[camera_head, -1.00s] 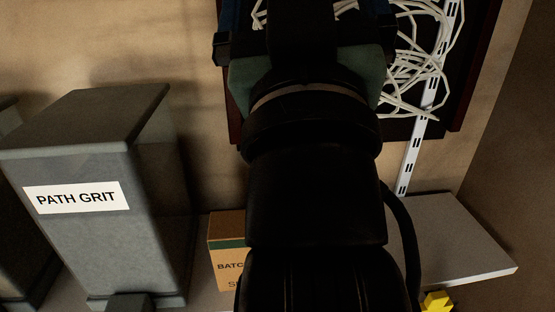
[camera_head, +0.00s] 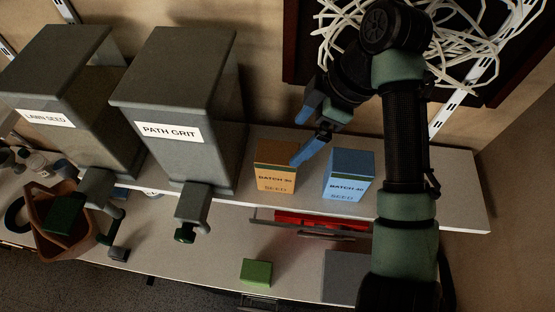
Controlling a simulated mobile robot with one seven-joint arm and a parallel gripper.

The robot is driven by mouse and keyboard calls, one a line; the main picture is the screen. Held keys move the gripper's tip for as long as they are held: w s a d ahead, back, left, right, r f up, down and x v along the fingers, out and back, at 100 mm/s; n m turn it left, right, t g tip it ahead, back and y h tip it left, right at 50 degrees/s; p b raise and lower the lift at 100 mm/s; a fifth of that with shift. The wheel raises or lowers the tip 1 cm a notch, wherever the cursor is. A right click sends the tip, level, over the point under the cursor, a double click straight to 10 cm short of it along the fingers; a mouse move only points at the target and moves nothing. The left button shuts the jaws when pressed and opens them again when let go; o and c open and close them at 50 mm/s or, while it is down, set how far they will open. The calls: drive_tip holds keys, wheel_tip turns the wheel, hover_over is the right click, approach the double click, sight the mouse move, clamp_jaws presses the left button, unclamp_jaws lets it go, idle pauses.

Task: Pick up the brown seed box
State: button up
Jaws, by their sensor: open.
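The brown seed box (camera_head: 275,167), labelled "BATCH 40 SEED" with a dark band, stands upright on the shelf, right of the path grit bin. My gripper (camera_head: 303,138) has blue fingers and is open and empty. Its fingertips are above and beside the box's upper right in the picture. One finger overlaps the box's right edge in the picture; I cannot tell whether it touches.
A blue seed box (camera_head: 348,175) stands just right of the brown one. The grey path grit bin (camera_head: 180,110) and lawn seed bin (camera_head: 70,100) stand left. A green block (camera_head: 256,272) lies on the lower surface. Coiled white cable (camera_head: 470,40) hangs behind my arm.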

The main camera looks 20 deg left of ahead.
sight(280, 153)
drive_tip(key=x, duration=0.5)
drive_tip(key=shift+w+a+f+b, duration=0.1)
drive_tip(key=shift+f+b, duration=0.05)
drive_tip(key=shift+b, duration=0.2)
drive_tip(key=x, duration=0.2)
drive_tip(key=p+x, duration=0.1)
drive_tip(key=x, duration=0.1)
drive_tip(key=shift+a, duration=0.3)
drive_tip(key=shift+a+f, duration=0.15)
drive_tip(key=shift+f, duration=0.2)
drive_tip(key=shift+w, duration=0.1)
clamp_jaws()
